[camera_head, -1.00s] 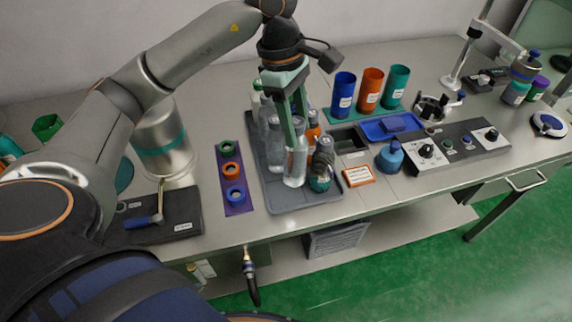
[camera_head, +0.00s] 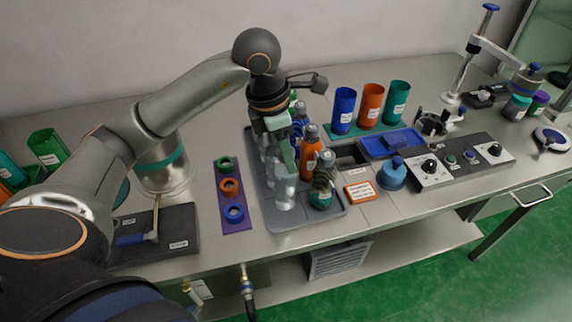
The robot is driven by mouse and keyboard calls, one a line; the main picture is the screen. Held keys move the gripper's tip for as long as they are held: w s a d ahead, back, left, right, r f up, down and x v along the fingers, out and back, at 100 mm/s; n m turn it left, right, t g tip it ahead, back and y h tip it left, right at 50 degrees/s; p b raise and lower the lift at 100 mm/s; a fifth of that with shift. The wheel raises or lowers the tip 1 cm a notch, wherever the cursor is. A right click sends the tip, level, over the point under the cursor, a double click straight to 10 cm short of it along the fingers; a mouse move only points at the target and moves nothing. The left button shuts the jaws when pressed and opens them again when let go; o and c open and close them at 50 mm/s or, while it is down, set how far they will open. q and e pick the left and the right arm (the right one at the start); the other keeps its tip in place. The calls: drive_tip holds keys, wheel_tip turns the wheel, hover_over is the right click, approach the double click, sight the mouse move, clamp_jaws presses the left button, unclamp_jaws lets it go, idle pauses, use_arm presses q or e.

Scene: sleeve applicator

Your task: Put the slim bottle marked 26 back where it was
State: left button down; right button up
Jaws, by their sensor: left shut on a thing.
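My left gripper (camera_head: 283,168) comes down from above into the grey tray (camera_head: 305,217) and is shut on a slim clear bottle (camera_head: 285,192). The bottle is upright near the tray's front left. I cannot read its number, and I cannot tell whether its base rests on the tray floor. Other clear bottles (camera_head: 265,147) stand behind and left of it, partly hidden by the gripper. An orange bottle (camera_head: 309,150) and a dark-topped teal bottle (camera_head: 321,195) stand close on its right. My right gripper is not in view.
A purple strip with coloured rings (camera_head: 233,212) lies left of the tray. Blue, orange and green cups (camera_head: 371,105) stand behind. A control box (camera_head: 458,155) is farther right.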

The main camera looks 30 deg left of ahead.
use_arm(q)
drive_tip(key=shift+f, duration=1.55)
drive_tip(key=shift+c, duration=1.9)
unclamp_jaws()
drive_tip(key=shift+f, duration=0.1)
wheel_tip(320, 180, up, 12)
hover_over(275, 173)
drive_tip(key=shift+a+p, duration=0.1)
drive_tip(key=shift+p, duration=0.35)
drive_tip(key=shift+f, duration=0.1)
